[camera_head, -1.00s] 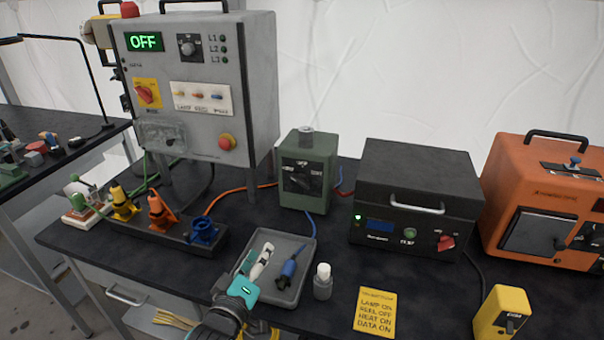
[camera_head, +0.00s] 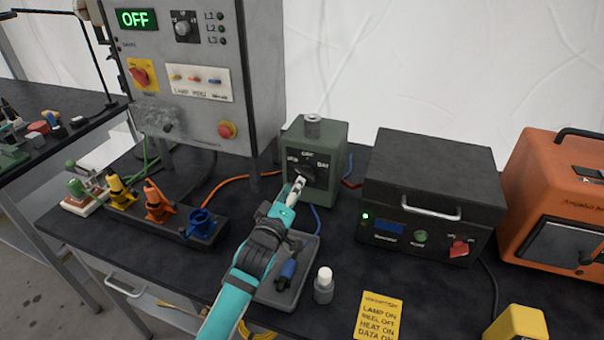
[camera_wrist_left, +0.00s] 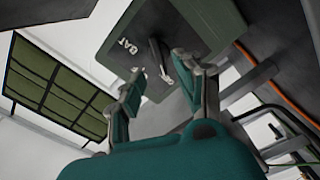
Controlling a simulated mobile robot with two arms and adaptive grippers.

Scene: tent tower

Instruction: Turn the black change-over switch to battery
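The black change-over switch (camera_head: 306,173) is on the front of a green box (camera_head: 340,158), with a label above it, one at its left and BAT at its right. I cannot tell surely which label it points at. My left gripper (camera_head: 298,187) is right in front of the switch and partly covers it. In the left wrist view the two fingers (camera_wrist_left: 160,86) are apart, with the black switch handle (camera_wrist_left: 158,58) just beyond and between their tips. Contact cannot be made out. My right gripper is not in view.
A grey tray (camera_head: 310,255) with a blue connector (camera_head: 287,272) lies under my left arm, with a small bottle (camera_head: 324,284) beside it. A black unit (camera_head: 432,185) stands to the right, a grey cabinet (camera_head: 255,75) to the left.

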